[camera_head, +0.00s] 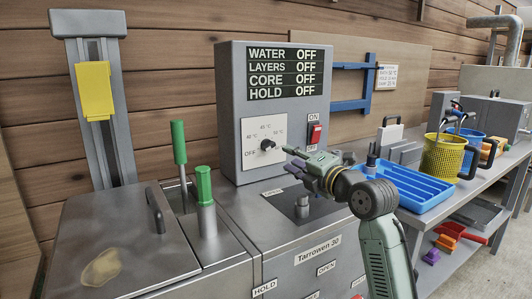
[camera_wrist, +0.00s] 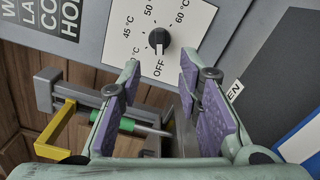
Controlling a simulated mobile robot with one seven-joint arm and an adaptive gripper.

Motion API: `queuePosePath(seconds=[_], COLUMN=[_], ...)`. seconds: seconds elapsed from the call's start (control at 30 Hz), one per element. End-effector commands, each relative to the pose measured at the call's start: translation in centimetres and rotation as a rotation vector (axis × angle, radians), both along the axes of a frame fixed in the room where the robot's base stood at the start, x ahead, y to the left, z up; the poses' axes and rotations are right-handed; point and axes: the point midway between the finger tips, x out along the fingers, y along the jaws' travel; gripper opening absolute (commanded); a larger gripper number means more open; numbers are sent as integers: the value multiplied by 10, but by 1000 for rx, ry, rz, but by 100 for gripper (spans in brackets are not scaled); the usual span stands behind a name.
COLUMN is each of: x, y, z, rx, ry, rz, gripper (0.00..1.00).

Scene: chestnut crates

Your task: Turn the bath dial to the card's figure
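The bath dial is a black knob (camera_head: 267,144) on a white plate with OFF and °C figures, on the grey control box. In the wrist view the knob (camera_wrist: 159,38) has a white mark facing the OFF label. My gripper (camera_head: 291,157) is just right of the dial in the head view. In the wrist view my gripper (camera_wrist: 159,76) is open, with purple pads apart and nothing between them; the knob lies beyond the tips, not visibly touched. The card (camera_head: 387,77) hangs on the back wall; its small print seems to include 50 °C, but is not clear.
The display (camera_head: 286,73) shows OFF for water, layers, core and hold. A red switch (camera_head: 314,134) sits right of the dial. Green-handled rods (camera_head: 203,185) stand left of it. A blue tray (camera_head: 407,185) and yellow basket (camera_head: 441,156) are on the right bench.

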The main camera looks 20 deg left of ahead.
Motion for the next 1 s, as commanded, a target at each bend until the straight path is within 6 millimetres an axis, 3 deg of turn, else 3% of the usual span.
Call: queuePosePath(seconds=[0.5,1.0], x=[53,61], y=[71,81], z=[2,1], rx=[1,2], ry=[1,0], rz=[2,1], gripper=[32,29])
